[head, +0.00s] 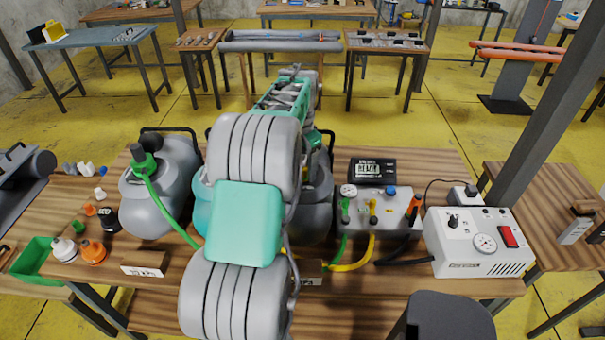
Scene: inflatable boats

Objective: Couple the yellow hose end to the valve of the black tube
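A yellow hose (356,257) runs from the grey manifold box (386,222) toward the left and passes behind my arm. Its free end is hidden from this view. A dark grey to black rounded tube (318,205) stands just right of my arm, partly covered by it; its valve is not clearly visible. A grey tube (160,190) stands at the left with a green hose (168,212) on its top fitting. A teal tube (203,215) is mostly hidden behind my arm. My arm crosses the middle of the picture, and I cannot make out my gripper's fingers.
The manifold has green, yellow and orange handles. Right of it stands a white pump box (480,241) with a gauge and red switch. A black display (372,171) is behind the manifold. Small caps, bottles and a green tray (37,263) are at the left. Other tables stand farther back.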

